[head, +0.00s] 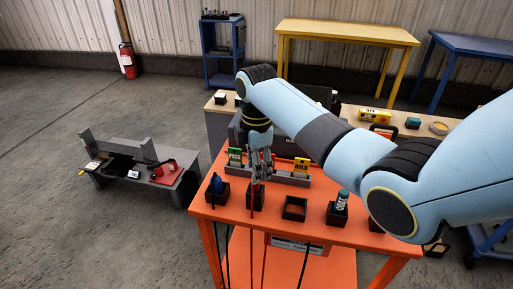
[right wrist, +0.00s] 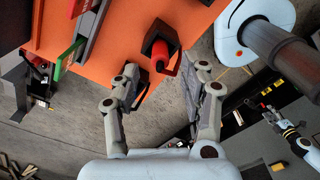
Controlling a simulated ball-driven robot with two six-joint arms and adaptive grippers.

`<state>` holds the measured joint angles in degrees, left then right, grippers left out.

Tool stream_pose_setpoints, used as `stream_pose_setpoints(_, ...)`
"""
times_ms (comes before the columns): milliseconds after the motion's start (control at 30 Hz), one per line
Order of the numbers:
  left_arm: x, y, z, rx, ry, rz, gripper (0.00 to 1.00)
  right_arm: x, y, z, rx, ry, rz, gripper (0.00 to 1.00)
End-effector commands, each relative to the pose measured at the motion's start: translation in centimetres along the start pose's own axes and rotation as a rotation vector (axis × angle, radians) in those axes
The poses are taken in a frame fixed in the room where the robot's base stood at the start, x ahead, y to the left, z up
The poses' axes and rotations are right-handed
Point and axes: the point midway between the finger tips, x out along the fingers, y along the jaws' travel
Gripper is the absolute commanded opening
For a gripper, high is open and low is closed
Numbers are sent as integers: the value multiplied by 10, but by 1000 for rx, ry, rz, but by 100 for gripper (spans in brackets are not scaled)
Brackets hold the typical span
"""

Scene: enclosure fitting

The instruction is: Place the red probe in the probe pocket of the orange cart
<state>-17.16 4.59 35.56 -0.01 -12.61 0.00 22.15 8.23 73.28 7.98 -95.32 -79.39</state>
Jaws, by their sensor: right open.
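The red probe (right wrist: 165,54) stands in a small black pocket (right wrist: 150,40) at the edge of the orange cart (head: 330,238). In the head view only part of the probe (head: 253,196) shows below my right gripper (head: 257,178). In the right wrist view my right gripper (right wrist: 166,75) is open, with one finger on each side of the probe and a visible gap to each. Whether it touches the probe cannot be told. My left gripper (right wrist: 268,110) seems to show small at the right of the wrist view; its jaws are unclear.
A blue bottle (head: 217,184) sits in the pocket to the left. Cables hang at the front edge.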

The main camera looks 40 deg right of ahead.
Motion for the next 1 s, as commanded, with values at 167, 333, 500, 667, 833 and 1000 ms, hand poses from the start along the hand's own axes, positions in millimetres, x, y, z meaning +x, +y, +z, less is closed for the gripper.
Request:
stream_pose_setpoints(167,0,0,0,0,-1,0,44,-41,1,1,1,-1,4,44)
stream_pose_setpoints(333,1,0,1,0,-1,0,44,-68,1,0,0,-1,2,44)
stream_pose_setpoints(500,2,0,1,0,-1,0,44,-78,0,0,0,-1,0,44)
stream_pose_setpoints(667,2,0,1,0,-1,0,44,-79,0,0,0,-1,0,44)
stream_pose_setpoints(833,2,0,1,0,-2,0,44,-79,0,0,0,-1,0,44)
stream_pose_setpoints(1000,2,0,1,0,-2,0,44,-79,0,0,1,-1,0,44)
